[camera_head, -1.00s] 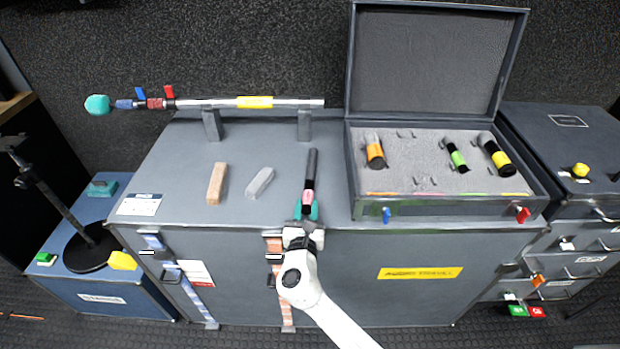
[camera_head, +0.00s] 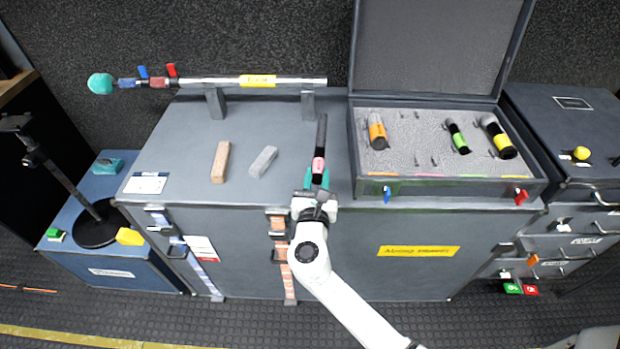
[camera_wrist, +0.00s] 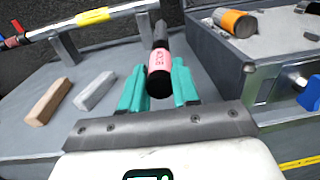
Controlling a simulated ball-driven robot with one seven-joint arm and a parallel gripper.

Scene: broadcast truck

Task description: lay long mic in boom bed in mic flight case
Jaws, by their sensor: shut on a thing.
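The long mic (camera_head: 321,142) is a slim black stick with a pink band. My gripper (camera_head: 316,180) is shut on it near its pink end, and the mic points away toward the back. In the wrist view the mic's pink band (camera_wrist: 159,60) reads "BOOM", between the teal fingers (camera_wrist: 158,88). The open mic flight case (camera_head: 370,186) stands just right of the mic, its lid up at the back. Its grey foam holds an orange-banded mic (camera_head: 377,131), a green-banded mic (camera_head: 457,137) and a yellow-banded mic (camera_head: 498,137). Small clips stand in the foam between the orange and green ones.
A brown block (camera_head: 221,161) and a grey block (camera_head: 263,161) lie on the large trunk (camera_head: 180,175) left of the mic. A boom pole (camera_head: 215,82) rests on two posts behind. The case's front wall and latches border the foam.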

